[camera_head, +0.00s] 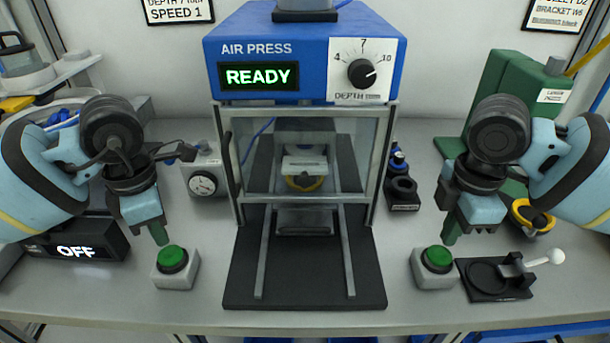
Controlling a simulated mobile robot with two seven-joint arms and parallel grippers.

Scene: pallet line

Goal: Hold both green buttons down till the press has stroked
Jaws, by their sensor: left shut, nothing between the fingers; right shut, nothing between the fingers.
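The left green button (172,259) sits on a small white box on the bench, left of the press. The right green button (438,259) sits on a like box to the right. My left gripper (161,236) is shut and empty, its tip just above the left button. My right gripper (450,236) is shut and empty, its tip just above and slightly behind the right button. Both tips look apart from the buttons. The blue air press (305,30) stands in the middle. Its display reads READY, and its depth dial (361,73) has marks 4, 7 and 10.
A clear guard (350,160) fronts the press, with rails running forward on a black base (306,285). A black box reading OFF (76,250) and a gauge (203,183) stand left. A black fixture with a white-knobbed lever (497,278) lies close to the right button.

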